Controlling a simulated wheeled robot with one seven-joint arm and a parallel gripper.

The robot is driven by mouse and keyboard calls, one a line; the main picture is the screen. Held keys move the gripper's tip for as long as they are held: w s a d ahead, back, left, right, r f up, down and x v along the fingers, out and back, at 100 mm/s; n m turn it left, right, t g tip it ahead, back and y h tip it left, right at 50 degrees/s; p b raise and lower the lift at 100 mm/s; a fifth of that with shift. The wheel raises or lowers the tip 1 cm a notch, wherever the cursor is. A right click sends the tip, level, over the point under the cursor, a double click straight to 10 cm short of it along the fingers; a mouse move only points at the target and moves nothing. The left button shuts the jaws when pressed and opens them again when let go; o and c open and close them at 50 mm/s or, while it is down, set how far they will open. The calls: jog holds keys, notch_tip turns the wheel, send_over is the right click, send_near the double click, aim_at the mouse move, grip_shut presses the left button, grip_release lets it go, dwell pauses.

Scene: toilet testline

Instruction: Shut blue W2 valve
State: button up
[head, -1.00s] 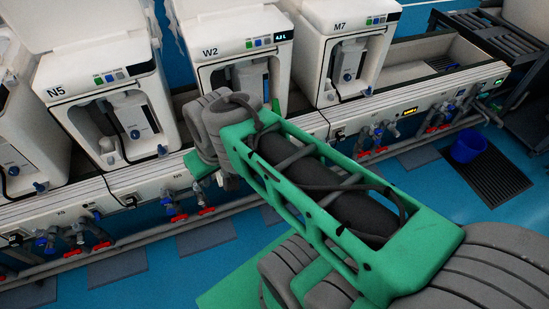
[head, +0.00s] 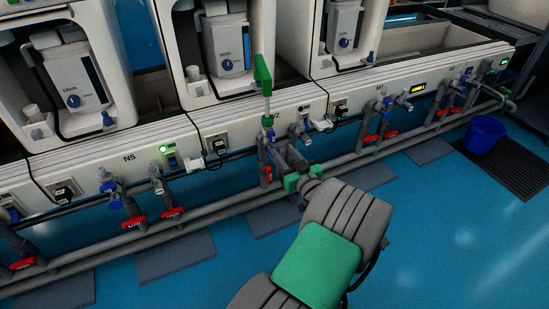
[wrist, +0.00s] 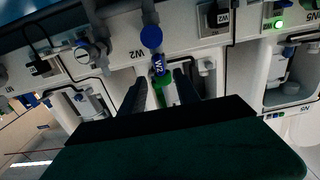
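The blue W2 valve handle (wrist: 159,65) shows its W2 label in the wrist view, where the scene is upside down. In the head view its blue part (head: 270,134) is at the panel front, partly hidden by my gripper. My gripper (head: 281,150) is at the valve. In the wrist view my gripper (wrist: 160,80) is open, with its two dark fingers apart on either side of the line to the blue handle. I cannot tell whether either finger touches the handle. A round blue part (wrist: 151,37) sits beside the handle on the same pipework.
A green upright piece (head: 262,76) stands above the W2 valve. Red levers (head: 172,212) and pipes run along the panel. The N5 valves (head: 112,188) are to the left and the M7 valves (head: 383,106) to the right. A blue bucket (head: 485,134) stands on the floor at right.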

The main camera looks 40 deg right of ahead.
aim_at(274, 138)
jog(key=b+x, duration=0.1)
jog(key=x, duration=0.5)
jog(key=shift+w+d+f+b, duration=0.1)
jog(key=shift+w+d+b, duration=0.05)
jog(key=shift+w+b, duration=0.2)
jog(key=shift+w+d, duration=0.15)
jog(key=shift+w, duration=0.25)
grip_shut()
